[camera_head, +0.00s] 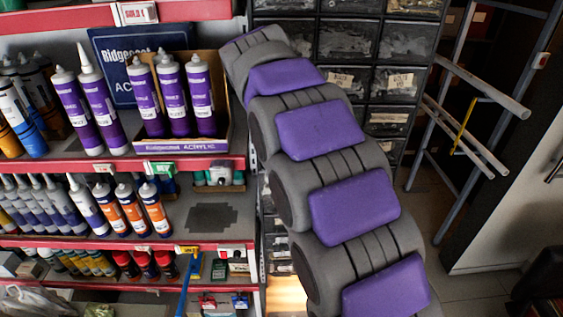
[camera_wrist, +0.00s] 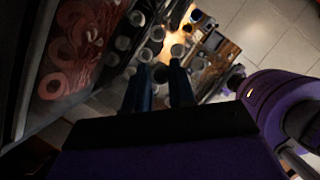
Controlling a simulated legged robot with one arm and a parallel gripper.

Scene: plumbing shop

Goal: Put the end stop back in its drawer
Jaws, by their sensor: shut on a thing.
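My gripper (camera_wrist: 158,75) shows in the wrist view, its two dark fingers pointing away from the camera. It is shut on a small dark thing (camera_wrist: 160,73) between the fingertips, which I take to be the end stop; its shape is hard to make out in the shadow. In the head view my arm hides the gripper. A cabinet of small clear-fronted drawers (camera_head: 342,40) stands behind my arm, some with white labels. I cannot tell which drawer belongs to the end stop, and I see none clearly pulled out.
Shelves with red edges (camera_head: 190,163) hold purple sealant tubes (camera_head: 143,95) and other cartridges at left. A grey metal rack (camera_head: 470,95) stands at right. In the wrist view, pinkish ring-shaped parts (camera_wrist: 62,52) lie close at left, and tiled floor (camera_wrist: 275,30) is clear at right.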

